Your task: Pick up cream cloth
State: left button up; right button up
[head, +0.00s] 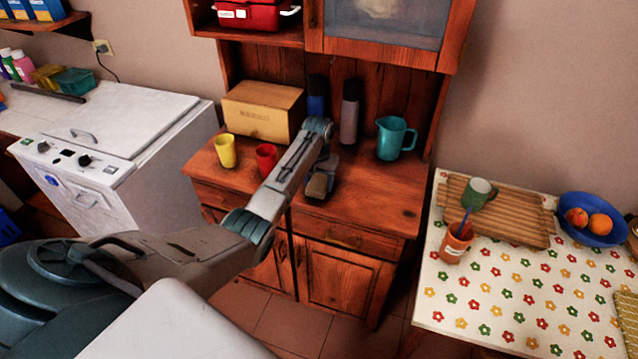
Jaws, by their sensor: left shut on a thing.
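My left gripper (324,178) is over the wooden cabinet top, past the red cup. It is shut on a small tan-cream bundle, which looks like the cream cloth (316,186). The bundle shows at the jaws' near side, and the rest of it is hidden by the gripper. I cannot tell whether it still touches the cabinet top. My right gripper is not in view.
The cabinet top's front right is clear. A flowered table (480,300) stands at right.

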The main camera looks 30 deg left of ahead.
aim_at(319, 184)
pick_arm(q)
jog(key=shift+r, duration=0.25)
jog(key=r, duration=0.1)
jog(key=r+b, duration=0.1)
jog(key=shift+s+d+r+b, duration=0.25)
jog(key=shift+s+r+b, duration=0.1)
jog(key=shift+r+b, duration=0.05)
jog(key=s+d+r+p, duration=0.1)
jog(key=s+d+p, duration=0.2)
jog(key=s+d, duration=0.6)
jog(key=s, duration=0.3)
jog(key=shift+r, duration=0.35)
jog(key=shift+s, duration=0.1)
